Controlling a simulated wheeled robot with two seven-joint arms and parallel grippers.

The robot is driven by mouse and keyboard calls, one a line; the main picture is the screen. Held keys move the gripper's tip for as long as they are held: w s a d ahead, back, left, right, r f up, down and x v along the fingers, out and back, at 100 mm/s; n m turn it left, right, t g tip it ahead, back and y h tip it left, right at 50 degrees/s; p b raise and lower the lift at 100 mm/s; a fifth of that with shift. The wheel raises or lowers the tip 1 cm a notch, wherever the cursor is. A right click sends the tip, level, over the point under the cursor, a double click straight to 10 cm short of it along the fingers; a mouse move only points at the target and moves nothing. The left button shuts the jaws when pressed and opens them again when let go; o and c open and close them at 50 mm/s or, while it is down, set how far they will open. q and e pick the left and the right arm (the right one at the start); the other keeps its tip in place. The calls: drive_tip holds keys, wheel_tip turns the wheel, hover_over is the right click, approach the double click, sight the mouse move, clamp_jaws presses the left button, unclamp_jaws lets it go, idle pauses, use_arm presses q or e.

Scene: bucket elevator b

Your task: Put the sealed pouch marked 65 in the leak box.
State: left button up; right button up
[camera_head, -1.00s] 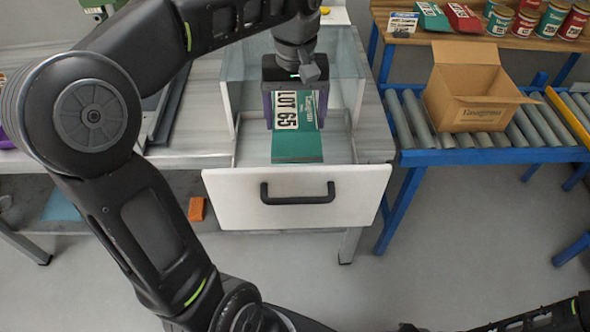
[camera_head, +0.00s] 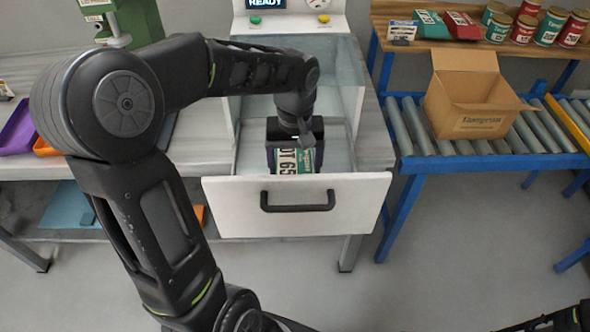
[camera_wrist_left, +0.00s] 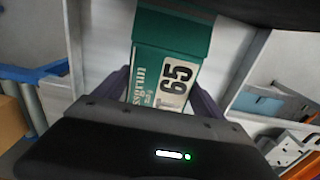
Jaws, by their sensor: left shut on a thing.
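My left gripper (camera_head: 294,160) is shut on the green sealed pouch (camera_head: 305,159), whose white label reads LOT 65. The pouch also shows in the left wrist view (camera_wrist_left: 172,45), with its 65 label between the fingers. The leak box (camera_head: 228,205) has clear walls, and its white front with a black handle is pulled out. The gripper holds the pouch between the side walls, just behind this front. The front hides the pouch's lower end, so I cannot tell whether it touches the floor. My right gripper is outside the views.
A display (camera_head: 265,4) reading READY stands behind the leak box, above green and yellow buttons. An open cardboard carton (camera_head: 480,105) sits on the roller conveyor (camera_head: 420,135) at right. Pouches and several cans stand on the wooden shelf (camera_head: 400,60). A purple tray (camera_head: 18,130) is at left.

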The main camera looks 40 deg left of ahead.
sight(295, 163)
use_arm(q)
drive_tip(key=shift+f, duration=1.05)
drive_tip(key=shift+f, duration=0.15)
drive_tip(key=o, duration=1)
wheel_tip(295, 163, up, 12)
drive_tip(key=shift+r, duration=0.15)
